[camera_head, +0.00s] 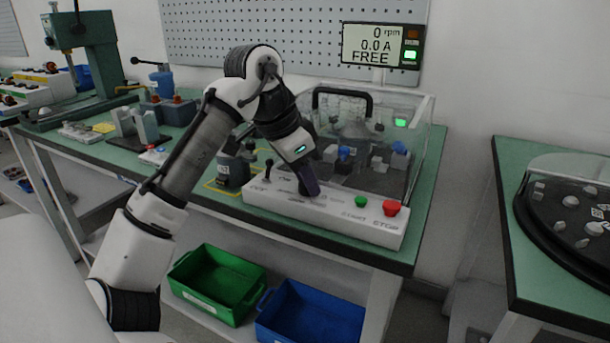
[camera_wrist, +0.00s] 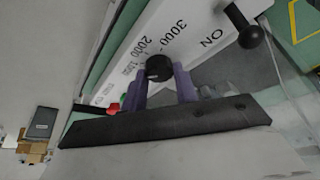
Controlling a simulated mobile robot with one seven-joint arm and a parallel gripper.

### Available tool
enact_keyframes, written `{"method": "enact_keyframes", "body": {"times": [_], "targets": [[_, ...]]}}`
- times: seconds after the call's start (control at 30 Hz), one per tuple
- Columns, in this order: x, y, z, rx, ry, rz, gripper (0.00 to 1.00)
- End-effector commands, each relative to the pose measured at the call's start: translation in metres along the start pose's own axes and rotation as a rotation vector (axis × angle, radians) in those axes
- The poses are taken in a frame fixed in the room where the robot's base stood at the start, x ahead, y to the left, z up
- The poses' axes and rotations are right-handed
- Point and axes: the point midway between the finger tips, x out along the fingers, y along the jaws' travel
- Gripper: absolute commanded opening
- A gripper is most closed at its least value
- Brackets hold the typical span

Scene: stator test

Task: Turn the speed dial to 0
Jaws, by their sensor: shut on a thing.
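The speed dial is a round black knob (camera_wrist: 158,68) on the white control panel (camera_head: 335,217). My gripper (camera_head: 309,190) reaches down to the panel and hides most of the dial in the head view. In the wrist view the purple fingers of my gripper (camera_wrist: 160,80) stand on either side of the knob and are shut on it. Scale marks 3000, 2000 and a smaller one show beside the knob. I cannot make out where its pointer stands. The display (camera_head: 372,45) reads 0 rpm, 0.0 A, FREE.
A green button (camera_head: 361,202) and a red button (camera_head: 391,208) sit right of my gripper. A lever with a black knob (camera_wrist: 252,37) stands by the ON mark. A clear cover (camera_head: 420,130) rises behind the panel. Green (camera_head: 245,265) and blue bins lie below.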

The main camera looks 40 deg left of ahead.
Motion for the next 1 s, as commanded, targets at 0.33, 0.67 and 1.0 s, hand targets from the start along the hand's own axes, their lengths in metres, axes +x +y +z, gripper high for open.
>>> {"method": "enact_keyframes", "body": {"times": [0.33, 0.67, 1.0], "targets": [[-0.0021, 0.0015, -0.0014, -0.159, 0.001, -0.063, 0.07], [-0.0047, 0.0029, -0.0024, -0.432, -0.001, -0.178, 0.07], [-0.0033, 0.004, -0.0025, -0.668, -0.003, -0.276, 0.07]]}}
